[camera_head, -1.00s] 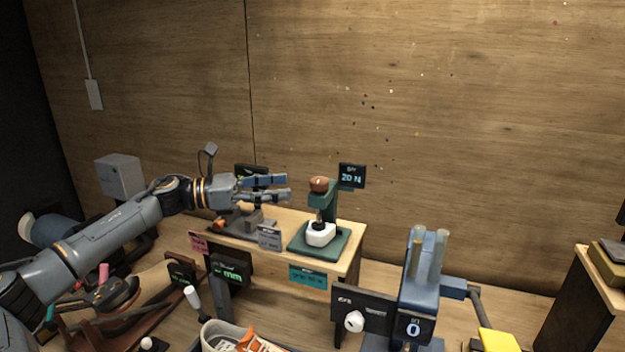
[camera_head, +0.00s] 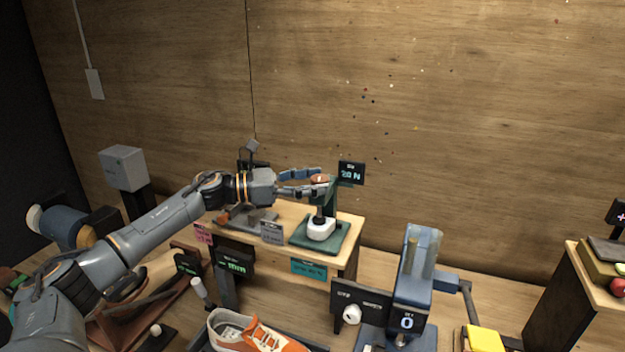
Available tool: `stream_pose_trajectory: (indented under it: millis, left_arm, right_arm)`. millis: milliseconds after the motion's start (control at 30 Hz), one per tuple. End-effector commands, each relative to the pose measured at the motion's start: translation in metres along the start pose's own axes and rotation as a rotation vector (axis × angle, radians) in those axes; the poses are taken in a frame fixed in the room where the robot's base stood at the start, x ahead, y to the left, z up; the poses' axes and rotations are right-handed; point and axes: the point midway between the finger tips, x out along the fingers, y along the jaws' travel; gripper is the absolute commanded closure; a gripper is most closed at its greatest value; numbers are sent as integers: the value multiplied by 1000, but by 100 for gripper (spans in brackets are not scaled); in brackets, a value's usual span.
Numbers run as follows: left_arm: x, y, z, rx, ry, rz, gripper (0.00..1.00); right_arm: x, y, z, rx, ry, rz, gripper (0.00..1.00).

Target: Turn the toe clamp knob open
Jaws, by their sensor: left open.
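A green press stand (camera_head: 333,199) stands on the raised wooden shelf, with a round brown knob (camera_head: 320,179) on top. I cannot tell for sure that this is the toe clamp knob. A white block (camera_head: 320,229) sits under the press's dark tip on the green base. My left gripper (camera_head: 324,182) is open, reaching in from the left, with its fingertips at the brown knob, one finger above the other. The knob is partly hidden, and contact is unclear. An orange and white sneaker (camera_head: 258,334) lies at the bottom front. My right gripper is not in view.
A display reading 20 N (camera_head: 351,173) stands just right of the knob. A blue device (camera_head: 415,285) with tubes and a white knob (camera_head: 352,315) stand at front right. A yellow block (camera_head: 484,339) lies beside them. Wall space above is clear.

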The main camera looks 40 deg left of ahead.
Motion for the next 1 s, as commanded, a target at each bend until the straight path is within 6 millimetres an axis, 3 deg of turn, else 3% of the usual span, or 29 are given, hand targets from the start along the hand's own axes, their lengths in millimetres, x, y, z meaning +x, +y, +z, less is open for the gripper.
stream_pose_trajectory:
  millis: [33,300,667,867,1000]
  left_arm:
    - [0,0,0,0,0,0,40]
    - [0,0,0,0,0,0,93]
    - [0,-2,-2,1,2,49,93]
    - [0,-5,-2,0,3,165,93]
    - [0,-8,1,0,5,284,93]
  right_arm:
    - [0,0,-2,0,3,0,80]
    - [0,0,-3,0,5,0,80]
    - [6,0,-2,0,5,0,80]
    - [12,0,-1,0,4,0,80]
    - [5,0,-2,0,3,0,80]
